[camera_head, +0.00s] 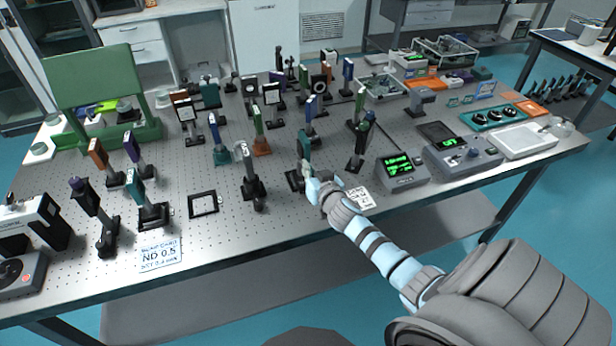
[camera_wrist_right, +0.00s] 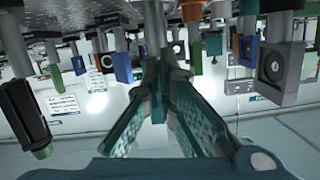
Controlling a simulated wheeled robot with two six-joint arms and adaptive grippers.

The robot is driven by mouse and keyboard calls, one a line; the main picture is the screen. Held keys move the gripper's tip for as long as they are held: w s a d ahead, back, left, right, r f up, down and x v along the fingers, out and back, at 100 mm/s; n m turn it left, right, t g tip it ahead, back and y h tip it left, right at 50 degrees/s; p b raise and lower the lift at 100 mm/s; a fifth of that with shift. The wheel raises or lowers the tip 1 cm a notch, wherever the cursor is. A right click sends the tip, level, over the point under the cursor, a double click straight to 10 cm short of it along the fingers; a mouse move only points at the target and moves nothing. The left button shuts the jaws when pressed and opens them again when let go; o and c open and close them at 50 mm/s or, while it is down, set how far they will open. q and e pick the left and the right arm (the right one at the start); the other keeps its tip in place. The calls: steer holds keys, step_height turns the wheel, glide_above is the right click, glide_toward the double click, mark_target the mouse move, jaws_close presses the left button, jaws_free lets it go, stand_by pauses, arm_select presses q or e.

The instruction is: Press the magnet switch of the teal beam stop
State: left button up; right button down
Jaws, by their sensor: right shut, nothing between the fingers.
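A teal plate on a dark post, which looks like the teal beam stop (camera_head: 303,144), stands on a dark base near the front middle of the perforated table. My right gripper (camera_head: 308,171) is at its lower part, on its near side. The gripper is shut and empty. Whether it touches the base or a switch there is hidden. In the right wrist view the fingers (camera_wrist_right: 160,85) come together in front of a dark post, and the magnet switch cannot be made out. My left gripper is not in view.
Posts with optics crowd the optical table (camera_head: 225,235). A grey hook-shaped mount (camera_head: 250,180) stands left of my gripper, and a dark post mount (camera_head: 358,150) stands right. A display box (camera_head: 402,172) is farther right. A black square frame (camera_head: 203,204) lies left.

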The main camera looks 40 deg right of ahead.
steer(key=f+b, duration=0.1)
steer(key=f, duration=0.2)
steer(key=shift+s+a+f, duration=0.1)
steer(key=shift+a+f, duration=0.1)
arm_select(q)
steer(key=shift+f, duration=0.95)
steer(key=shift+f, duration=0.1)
arm_select(e)
steer(key=shift+a+f+n+b, duration=0.2)
steer(key=shift+f+n+b, duration=0.1)
steer(key=shift+f+b, duration=0.25)
steer(key=shift+a+n+h+b, duration=0.1)
steer(key=shift+n+h+b, duration=0.3)
steer(key=shift+a+r, duration=0.1)
steer(key=shift+r, duration=0.1)
arm_select(q)
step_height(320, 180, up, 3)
steer(key=p, duration=0.4)
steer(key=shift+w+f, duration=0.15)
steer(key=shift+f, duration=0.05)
arm_select(e)
steer(key=s+a+r, duration=0.4)
steer(key=s+r, duration=0.2)
steer(key=s, duration=0.2)
steer(key=shift+s, duration=0.4)
